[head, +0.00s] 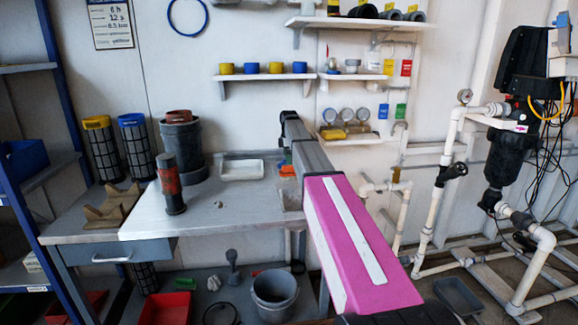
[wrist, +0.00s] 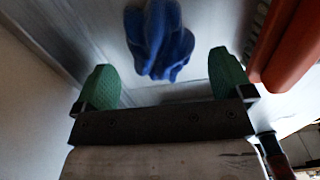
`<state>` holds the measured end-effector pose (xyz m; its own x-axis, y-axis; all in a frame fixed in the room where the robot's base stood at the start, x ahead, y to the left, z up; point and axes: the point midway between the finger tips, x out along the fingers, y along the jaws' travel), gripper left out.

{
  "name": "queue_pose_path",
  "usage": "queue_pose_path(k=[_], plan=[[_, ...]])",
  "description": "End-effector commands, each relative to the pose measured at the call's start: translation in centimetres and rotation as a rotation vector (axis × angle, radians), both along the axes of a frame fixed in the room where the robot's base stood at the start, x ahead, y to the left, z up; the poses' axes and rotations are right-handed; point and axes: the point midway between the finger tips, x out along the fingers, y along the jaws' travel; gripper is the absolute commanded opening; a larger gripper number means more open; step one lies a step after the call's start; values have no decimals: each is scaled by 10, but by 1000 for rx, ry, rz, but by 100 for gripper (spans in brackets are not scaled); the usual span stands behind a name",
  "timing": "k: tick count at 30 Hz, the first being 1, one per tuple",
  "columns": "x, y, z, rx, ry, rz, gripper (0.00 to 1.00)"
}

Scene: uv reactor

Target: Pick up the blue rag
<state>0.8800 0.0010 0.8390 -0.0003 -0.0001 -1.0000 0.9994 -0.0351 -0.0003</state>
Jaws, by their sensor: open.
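The blue rag (wrist: 160,38) is a crumpled, bunched cloth at the top middle of the wrist view. It lies on a grey metal surface (wrist: 85,30). My gripper (wrist: 165,76) has two green fingertips set wide apart, with nothing between them. The rag is just beyond the fingertips, between their lines, and appears apart from both. In the head view my pink and grey arm (head: 355,240) reaches to the back of the workbench (head: 225,208). It hides my gripper, and I cannot make out the rag there.
Red-orange rounded objects (wrist: 290,45) stand close to the right fingertip. On the bench are a white tray (head: 242,170), a dark bucket (head: 183,150), a red and black cylinder (head: 170,185) and a wooden stand (head: 108,207). The bench's middle front is mostly clear. White pipes (head: 437,195) stand at right.

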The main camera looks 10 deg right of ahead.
Motion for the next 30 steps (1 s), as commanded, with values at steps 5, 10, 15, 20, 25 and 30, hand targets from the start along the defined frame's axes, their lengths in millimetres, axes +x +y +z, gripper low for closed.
queue_pose_path(k=[5, 10, 15, 20, 25, 30], plan=[[0, -1, -27, 0, 1, 0, 98], [1, -1, -33, 0, -1, 0, 98], [1, -1, -33, 0, -1, 0, 85], [1, -1, -33, 0, -1, 0, 44], [1, -1, -33, 0, 0, 0, 44], [1, -1, -31, 0, -1, 0, 44]])
